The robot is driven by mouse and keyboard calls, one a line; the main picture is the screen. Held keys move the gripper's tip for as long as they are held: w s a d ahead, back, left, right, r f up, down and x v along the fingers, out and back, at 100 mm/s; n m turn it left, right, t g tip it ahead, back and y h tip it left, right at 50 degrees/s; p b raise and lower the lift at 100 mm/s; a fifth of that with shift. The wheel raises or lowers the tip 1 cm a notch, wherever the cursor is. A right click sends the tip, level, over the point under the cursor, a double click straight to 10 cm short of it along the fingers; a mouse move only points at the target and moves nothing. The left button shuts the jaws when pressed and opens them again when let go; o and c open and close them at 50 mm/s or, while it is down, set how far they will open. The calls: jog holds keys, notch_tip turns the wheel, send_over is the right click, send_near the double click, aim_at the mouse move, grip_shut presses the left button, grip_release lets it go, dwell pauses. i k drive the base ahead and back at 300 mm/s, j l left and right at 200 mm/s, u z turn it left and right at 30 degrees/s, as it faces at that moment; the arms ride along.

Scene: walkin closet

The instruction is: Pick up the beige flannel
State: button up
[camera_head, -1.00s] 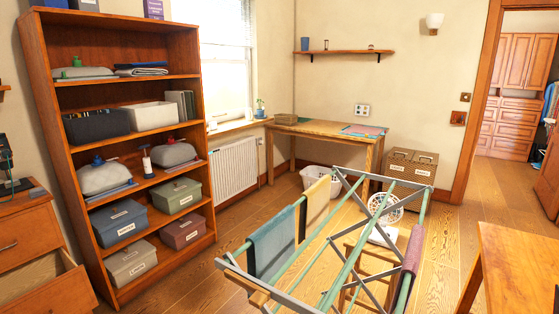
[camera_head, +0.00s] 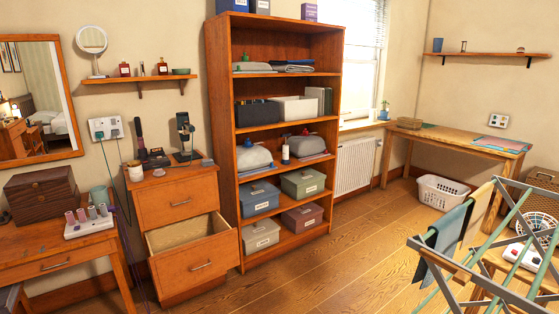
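The beige flannel (camera_head: 477,213) hangs over a rail of the folding drying rack (camera_head: 457,268) at the lower right. A blue-grey cloth (camera_head: 443,243) hangs in front of it on the same rack and covers part of it. The flannel's lower part is partly hidden by the rack's bars. My gripper is not in view.
A tall wooden bookcase (camera_head: 222,130) with boxes stands in the middle. An open drawer (camera_head: 205,265) juts out left of it. A white laundry basket (camera_head: 440,192) is behind the rack, near a wooden desk (camera_head: 455,142). The floor (camera_head: 350,255) between bookcase and rack is clear.

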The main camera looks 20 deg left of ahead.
aim_at(186, 153)
jog(key=i+j+u, duration=0.7)
jog(key=i, duration=0.45)
jog(key=i+j, duration=0.25)
jog(key=i, duration=0.25)
jog(key=i+j, duration=0.2)
jog(key=i, duration=0.25)
